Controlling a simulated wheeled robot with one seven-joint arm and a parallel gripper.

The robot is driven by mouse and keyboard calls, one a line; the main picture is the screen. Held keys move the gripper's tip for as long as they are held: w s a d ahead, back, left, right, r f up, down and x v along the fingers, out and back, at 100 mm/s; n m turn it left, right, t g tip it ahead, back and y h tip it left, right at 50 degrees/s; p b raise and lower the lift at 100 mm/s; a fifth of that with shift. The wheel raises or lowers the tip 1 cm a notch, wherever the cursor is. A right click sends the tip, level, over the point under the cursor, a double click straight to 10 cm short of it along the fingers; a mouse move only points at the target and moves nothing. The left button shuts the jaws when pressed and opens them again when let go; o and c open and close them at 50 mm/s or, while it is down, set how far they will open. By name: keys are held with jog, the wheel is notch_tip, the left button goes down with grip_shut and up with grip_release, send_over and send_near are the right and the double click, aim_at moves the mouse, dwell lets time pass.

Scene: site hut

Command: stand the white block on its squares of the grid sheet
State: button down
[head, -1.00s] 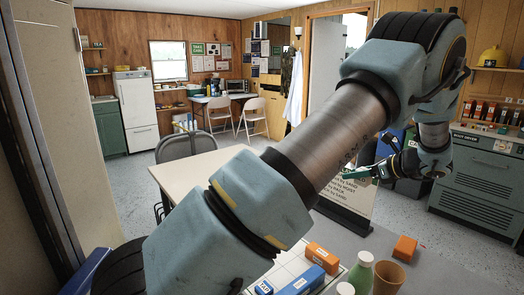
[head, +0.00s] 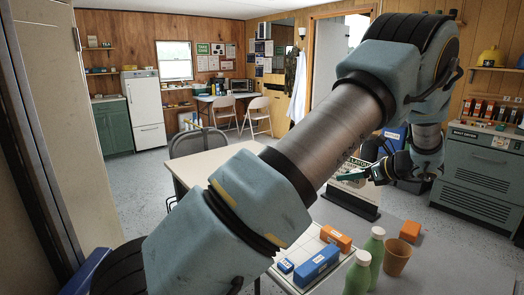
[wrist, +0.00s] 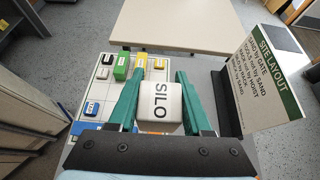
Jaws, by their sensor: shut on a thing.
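The white block (wrist: 159,105), marked SILO, is between the green fingers of my gripper (wrist: 158,94) in the wrist view. My gripper is shut on it. In the head view my gripper (head: 362,174) is above the far part of the grey table, and I cannot make out the block there. The grid sheet (wrist: 81,97) lies to the left of the held block in the wrist view, with several coloured blocks on it. In the head view the sheet (head: 313,244) is partly hidden by my arm.
Orange (head: 336,237) and blue (head: 317,262) blocks stand on the sheet. A SITE LAYOUT sign (wrist: 262,75) stands right of my gripper. A cream table (wrist: 165,27) is beyond.

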jog(key=a+f+n, duration=0.1)
jog(key=a+f, duration=0.4)
jog(key=a, duration=0.4)
jog(key=a+f+g+y, duration=0.1)
jog(key=a+f, duration=0.3)
jog(key=a, duration=0.4)
jog(key=a+f+n, duration=0.1)
jog(key=a+f, duration=0.4)
jog(key=a, duration=0.4)
jog(key=s+a+f+n+g+y, duration=0.1)
jog(key=s+a+f, duration=0.15)
jog(key=a, duration=0.25)
jog(key=s+a+f, duration=0.1)
jog(key=s+a, duration=0.2)
jog(key=a, duration=0.2)
notch_tip(320, 180, down, 10)
jog(key=m+t+h+b, duration=0.3)
jog(key=m+b, duration=0.2)
jog(key=b, duration=0.4)
jog(key=shift+a+r+h, duration=0.2)
jog(key=shift+a+h, duration=0.1)
jog(key=shift+a, duration=0.15)
